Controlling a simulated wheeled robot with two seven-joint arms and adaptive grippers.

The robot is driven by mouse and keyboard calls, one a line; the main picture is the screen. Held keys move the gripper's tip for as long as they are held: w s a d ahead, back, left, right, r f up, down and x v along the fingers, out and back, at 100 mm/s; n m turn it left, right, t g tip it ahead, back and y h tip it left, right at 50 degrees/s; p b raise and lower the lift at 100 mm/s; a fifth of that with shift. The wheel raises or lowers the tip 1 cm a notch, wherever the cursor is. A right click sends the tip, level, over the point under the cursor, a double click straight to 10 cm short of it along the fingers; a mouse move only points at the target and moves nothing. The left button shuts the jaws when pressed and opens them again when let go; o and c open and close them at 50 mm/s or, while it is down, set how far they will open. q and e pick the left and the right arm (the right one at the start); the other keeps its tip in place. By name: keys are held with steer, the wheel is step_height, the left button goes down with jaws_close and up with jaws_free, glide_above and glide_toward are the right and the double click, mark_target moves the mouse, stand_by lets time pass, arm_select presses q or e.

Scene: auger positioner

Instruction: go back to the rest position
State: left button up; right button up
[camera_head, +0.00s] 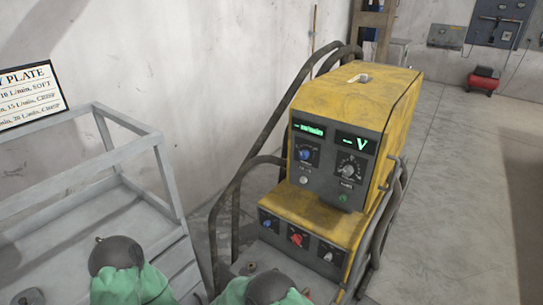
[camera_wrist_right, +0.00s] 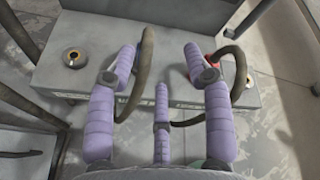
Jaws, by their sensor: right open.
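The yellow machine (camera_head: 385,92) stands upright in the middle of the head view, with a grey front panel of knobs and two lit green displays. My right gripper (camera_wrist_right: 160,62) shows in the right wrist view with its purple fingers spread apart. Nothing is held between them. Its fingers lie in front of a grey base (camera_wrist_right: 100,35) with cables; whether any finger touches it I cannot tell. My left gripper is out of view. Dark rounded and green parts of my arms fill the bottom of the head view.
A grey metal frame (camera_head: 160,150) stands at the left under a wall plate (camera_head: 28,95). Dark hoses (camera_head: 225,195) loop beside the machine. A red plug (camera_wrist_right: 190,58) and a round fitting (camera_wrist_right: 75,58) sit on the base. The floor (camera_head: 450,200) at the right is clear.

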steer(key=s+d+f+m+g+y+p, duration=0.1)
steer(key=s+d+f+m+g+p, duration=0.1)
steer(key=s+d+f+m+g, duration=0.55)
steer(key=s+d+f+m+g+y+p, duration=0.25)
steer(key=s+m+g+y, duration=0.35)
steer(key=s, duration=0.9)
steer(key=s+a+r+m+y, duration=0.2)
steer(key=s+r+m+y, duration=0.3)
steer(key=m, duration=0.8)
steer(key=d+m+t+p, duration=0.1)
steer(key=m, duration=0.3)
steer(key=d+r+m+t, duration=0.1)
steer(key=d+m, duration=0.1)
steer(key=m, duration=0.2)
steer(key=d+m+t+p, duration=0.1)
steer(key=d+m, duration=0.1)
steer(key=m, duration=0.3)
steer(key=shift+s+d+r+y+p, duration=0.1)
steer(key=shift+d+r+y+p, duration=0.05)
steer(key=shift+r+y+p, duration=0.2)
